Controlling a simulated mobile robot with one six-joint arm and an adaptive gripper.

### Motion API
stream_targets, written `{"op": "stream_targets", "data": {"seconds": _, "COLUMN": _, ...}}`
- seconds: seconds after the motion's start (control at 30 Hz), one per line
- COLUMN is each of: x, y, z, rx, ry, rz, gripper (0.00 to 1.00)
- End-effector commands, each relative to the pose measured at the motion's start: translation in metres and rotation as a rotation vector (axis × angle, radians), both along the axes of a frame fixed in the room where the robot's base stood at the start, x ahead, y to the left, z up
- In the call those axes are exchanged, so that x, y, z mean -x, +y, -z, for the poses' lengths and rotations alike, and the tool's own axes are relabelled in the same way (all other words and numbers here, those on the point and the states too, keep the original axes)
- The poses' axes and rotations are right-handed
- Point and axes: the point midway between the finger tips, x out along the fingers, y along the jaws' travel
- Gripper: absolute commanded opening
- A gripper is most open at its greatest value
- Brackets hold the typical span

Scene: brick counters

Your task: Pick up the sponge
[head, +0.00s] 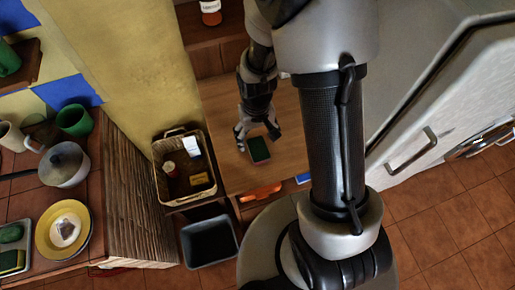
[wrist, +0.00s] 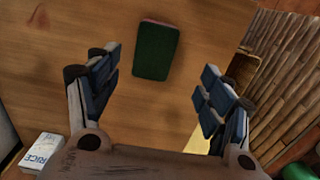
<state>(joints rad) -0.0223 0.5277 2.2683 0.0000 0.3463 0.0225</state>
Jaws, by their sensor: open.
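The sponge (head: 259,149) is a small dark green block with a reddish edge, lying flat on a wooden table (head: 222,105). It also shows in the wrist view (wrist: 156,51), at the upper middle, whole and uncovered. My gripper (head: 257,136) is open and empty just above the table, close to the sponge's far side in the head view. In the wrist view my gripper (wrist: 160,95) has its two fingers spread wide, with the sponge ahead of the gap between them. The fingers do not appear to touch the sponge.
A wicker basket (head: 158,185) with small items stands left of the table, above a dark grey bin (head: 184,248). A tiled counter at left holds a pot (head: 64,165), a yellow plate (head: 48,243) and a green mug (head: 74,120). The tabletop around the sponge is clear.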

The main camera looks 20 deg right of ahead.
Motion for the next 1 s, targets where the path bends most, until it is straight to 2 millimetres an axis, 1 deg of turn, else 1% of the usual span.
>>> {"op": "stream_targets", "data": {"seconds": 0.03, "x": 0.001, "y": 0.0, "z": 0.014, "rx": 0.0, "ry": 0.004, "rz": 0.0, "gripper": 0.73}}
{"op": "stream_targets", "data": {"seconds": 0.1, "x": 0.001, "y": 0.0, "z": 0.026, "rx": 0.0, "ry": 0.003, "rz": 0.0, "gripper": 0.73}}
{"op": "stream_targets", "data": {"seconds": 0.2, "x": 0.0, "y": 0.0, "z": 0.038, "rx": 0.0, "ry": 0.001, "rz": 0.0, "gripper": 0.73}}
{"op": "stream_targets", "data": {"seconds": 0.37, "x": 0.0, "y": -0.001, "z": 0.046, "rx": 0.0, "ry": 0.0, "rz": 0.0, "gripper": 0.73}}
{"op": "stream_targets", "data": {"seconds": 0.43, "x": -0.002, "y": -0.002, "z": 0.053, "rx": 0.0, "ry": 0.001, "rz": 0.001, "gripper": 0.73}}
{"op": "stream_targets", "data": {"seconds": 0.6, "x": -0.008, "y": -0.009, "z": 0.079, "rx": 0.0, "ry": 0.002, "rz": 0.002, "gripper": 0.73}}
{"op": "stream_targets", "data": {"seconds": 0.7, "x": -0.007, "y": -0.008, "z": 0.091, "rx": 0.0, "ry": 0.002, "rz": 0.001, "gripper": 0.73}}
{"op": "stream_targets", "data": {"seconds": 0.8, "x": -0.008, "y": -0.008, "z": 0.096, "rx": 0.0, "ry": 0.0, "rz": 0.0, "gripper": 0.73}}
{"op": "stream_targets", "data": {"seconds": 1.0, "x": -0.008, "y": -0.008, "z": 0.096, "rx": 0.0, "ry": -0.001, "rz": 0.0, "gripper": 0.73}}
